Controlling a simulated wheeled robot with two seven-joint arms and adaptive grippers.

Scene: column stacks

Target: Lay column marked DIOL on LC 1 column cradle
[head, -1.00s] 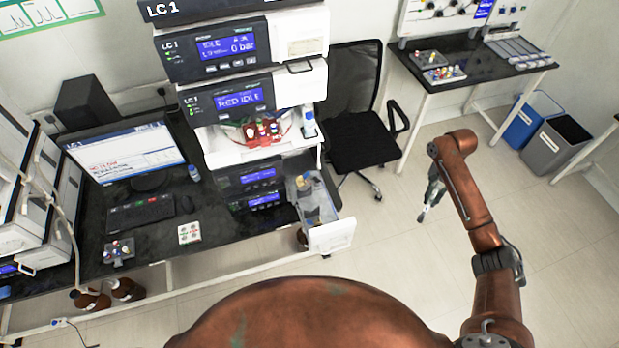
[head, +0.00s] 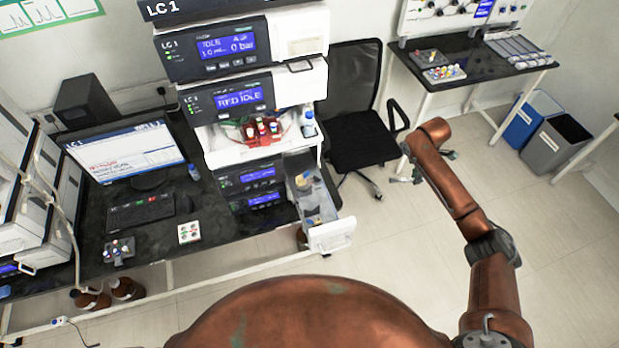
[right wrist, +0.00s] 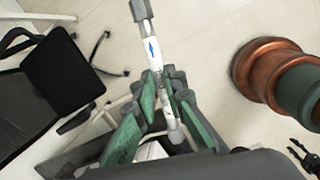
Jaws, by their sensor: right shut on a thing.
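My right gripper (right wrist: 165,95) is shut on a slim white column (right wrist: 152,50) with a blue arrow and grey end fittings. The column lies between the green fingers, above the floor, apart from any cradle. I cannot read its marking. In the head view my right gripper (head: 404,178) is mostly hidden behind its arm, in front of the chair. The LC 1 stack (head: 215,50) stands left of it, with an open drawer (head: 332,235) low on its right. I cannot make out the cradle. A dark claw shape at the right wrist view's lower right edge may be my left gripper (right wrist: 303,157).
A black office chair (head: 357,130) stands between the stack and the back bench (head: 470,75). A blue bin (head: 530,120) and a grey bin (head: 558,145) stand at the right. The left bench holds a monitor (head: 125,152) and keyboard (head: 140,211). The floor right of my arm is clear.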

